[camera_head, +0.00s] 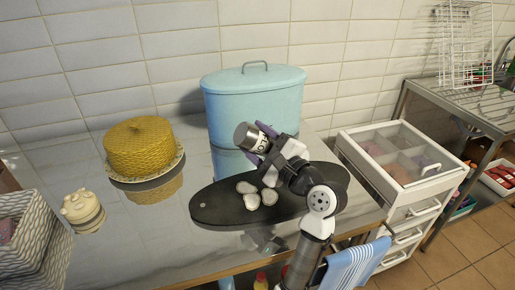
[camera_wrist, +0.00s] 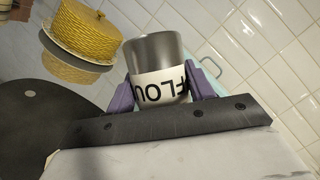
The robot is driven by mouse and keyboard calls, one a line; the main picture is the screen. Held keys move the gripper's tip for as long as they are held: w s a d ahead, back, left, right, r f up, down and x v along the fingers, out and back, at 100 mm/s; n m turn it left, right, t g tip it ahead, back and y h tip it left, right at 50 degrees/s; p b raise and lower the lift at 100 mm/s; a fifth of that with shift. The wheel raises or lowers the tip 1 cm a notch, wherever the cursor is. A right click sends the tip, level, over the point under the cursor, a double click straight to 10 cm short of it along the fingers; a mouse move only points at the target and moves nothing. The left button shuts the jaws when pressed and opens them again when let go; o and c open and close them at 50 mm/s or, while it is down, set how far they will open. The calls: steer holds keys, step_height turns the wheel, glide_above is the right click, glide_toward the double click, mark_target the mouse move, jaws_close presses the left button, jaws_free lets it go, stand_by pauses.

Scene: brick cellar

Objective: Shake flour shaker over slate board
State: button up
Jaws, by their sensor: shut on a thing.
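The flour shaker (camera_head: 252,137) is a grey metal can with a white band lettered in black. My gripper (camera_head: 268,144) is shut on it and holds it tilted above the slate board (camera_head: 213,209), towards the board's back edge. In the wrist view the shaker (camera_wrist: 158,68) sits between the purple fingers of my gripper (camera_wrist: 155,92), its lettering upside down. The slate board is dark, long and rounded, with a small hole at its left end; it also shows in the wrist view (camera_wrist: 45,125). Several pale round lumps (camera_head: 251,201) lie on its middle. My arm hides part of the board.
A light blue lidded bin (camera_head: 225,105) stands behind the board. A yellow woven dome (camera_head: 140,148) on a plate is at the left, with a cream jar (camera_head: 83,212) and striped basket (camera_head: 35,250) nearer. A white drawer unit (camera_head: 395,205) stands at the right. Counter between jar and board is clear.

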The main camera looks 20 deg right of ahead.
mark_target(257, 152)
steer(key=shift+f, duration=1.8)
steer(key=shift+f, duration=0.2)
steer(key=shift+r, duration=0.2)
steer(key=shift+r, duration=0.1)
